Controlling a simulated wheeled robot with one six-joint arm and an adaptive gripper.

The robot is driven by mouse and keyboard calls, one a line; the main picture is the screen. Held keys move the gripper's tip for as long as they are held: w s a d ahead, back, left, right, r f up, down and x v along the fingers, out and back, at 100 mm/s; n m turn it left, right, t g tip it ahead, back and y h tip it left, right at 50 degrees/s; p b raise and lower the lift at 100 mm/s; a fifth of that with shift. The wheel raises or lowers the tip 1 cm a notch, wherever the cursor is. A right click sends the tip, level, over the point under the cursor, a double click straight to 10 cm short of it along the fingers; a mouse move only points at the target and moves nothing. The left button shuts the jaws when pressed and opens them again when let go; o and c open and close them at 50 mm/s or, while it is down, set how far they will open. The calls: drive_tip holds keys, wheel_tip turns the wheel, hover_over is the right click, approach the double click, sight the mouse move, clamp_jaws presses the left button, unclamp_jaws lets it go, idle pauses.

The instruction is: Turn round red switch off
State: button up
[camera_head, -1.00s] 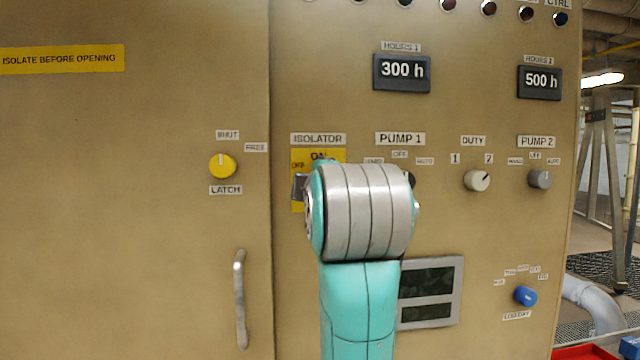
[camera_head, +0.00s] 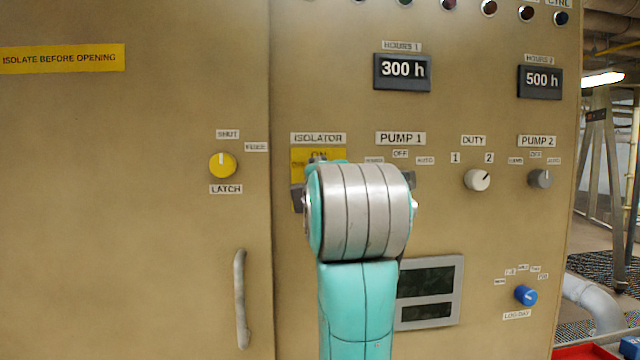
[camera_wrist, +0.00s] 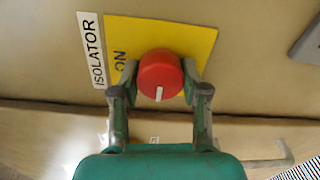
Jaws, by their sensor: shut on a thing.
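The round red switch (camera_wrist: 160,76) sits on a yellow plate (camera_wrist: 185,37) beside the ISOLATOR label in the wrist view. Its white mark points toward the bottom of that picture, away from the word ON. My gripper (camera_wrist: 160,88) has one finger on each side of the red switch and is shut on it. In the head view the yellow plate (camera_head: 328,155) shows under the ISOLATOR label (camera_head: 318,139). There my arm hides the red switch and most of my gripper.
A yellow latch knob (camera_head: 222,166) and a door handle (camera_head: 241,300) are to the left. A white duty knob (camera_head: 477,180), a grey pump 2 knob (camera_head: 540,178) and a blue knob (camera_head: 525,295) are to the right. A display (camera_head: 428,292) sits beside my arm.

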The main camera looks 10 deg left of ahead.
drive_tip(key=o, duration=1.1)
drive_tip(key=shift+o, duration=0.2)
drive_tip(key=v, duration=1.2)
